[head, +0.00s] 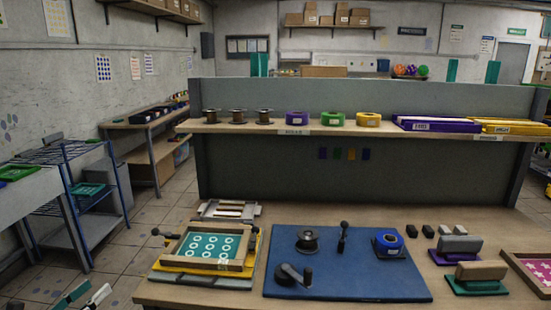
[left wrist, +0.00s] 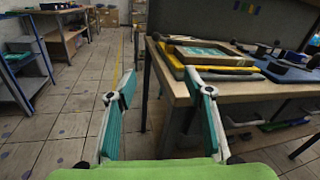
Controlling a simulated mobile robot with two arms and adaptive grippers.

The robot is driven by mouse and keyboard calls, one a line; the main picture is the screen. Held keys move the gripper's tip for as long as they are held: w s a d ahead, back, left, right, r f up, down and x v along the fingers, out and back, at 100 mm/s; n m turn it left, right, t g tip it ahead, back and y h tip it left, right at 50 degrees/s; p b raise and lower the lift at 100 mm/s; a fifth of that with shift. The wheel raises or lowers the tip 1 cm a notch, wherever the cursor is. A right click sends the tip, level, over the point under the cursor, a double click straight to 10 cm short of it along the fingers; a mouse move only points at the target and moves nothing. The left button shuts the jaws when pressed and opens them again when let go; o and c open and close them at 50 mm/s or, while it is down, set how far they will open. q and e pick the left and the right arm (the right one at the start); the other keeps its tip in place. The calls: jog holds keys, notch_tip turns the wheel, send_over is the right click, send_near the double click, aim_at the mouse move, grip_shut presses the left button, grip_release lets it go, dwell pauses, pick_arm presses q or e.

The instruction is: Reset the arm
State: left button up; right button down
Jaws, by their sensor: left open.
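My left gripper (head: 84,296) shows at the bottom left of the head view, low and to the left of the workbench (head: 215,293). In the left wrist view my left gripper (left wrist: 166,88) has its two green-padded fingers wide apart with nothing between them. Beyond the fingers are the tiled floor and the workbench's left end (left wrist: 178,84). The fingers look apart from the bench. My right gripper is in neither view.
On the bench are a framed screen with white rings (head: 208,246), a blue mat (head: 345,287) with a crank tool and blue tape roll, and squeegees (head: 478,278). A shelf (head: 270,128) holds spools and tape rolls. A blue rack (head: 70,205) stands left; floor between is clear.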

pick_arm(q)
jog(key=s+d+f+m+g+y, duration=0.15)
jog(key=s+f+m+g, duration=0.35)
jog(key=f, duration=0.8)
jog(key=s+d+f+m+g+y, duration=0.15)
jog(key=s+f+m, duration=0.35)
jog(key=f, duration=0.9)
jog(key=s+d+f+m+g+y, duration=0.1)
jog(key=s+d+f+m+g, duration=0.15)
jog(key=s+f, duration=0.75)
jog(key=s+d+f+m+g, duration=0.2)
jog(key=s+d+f+m, duration=0.2)
jog(key=s+f+m, duration=0.3)
jog(key=s+d+f+m+g, duration=0.3)
jog(key=s+f+m, duration=0.2)
jog(key=s+f, duration=0.4)
jog(key=s+d+f+m+g, duration=0.1)
jog(key=s+d+f+m, duration=0.2)
jog(key=s+d+m, duration=0.2)
jog(key=s+d+f+m+g+y, duration=0.1)
jog(key=s+d+f+m, duration=0.2)
jog(key=s+d+m, duration=0.2)
jog(key=s+m, duration=0.3)
jog(key=s, duration=0.2)
jog(key=shift+s, duration=0.4)
jog(key=shift+f, duration=0.1)
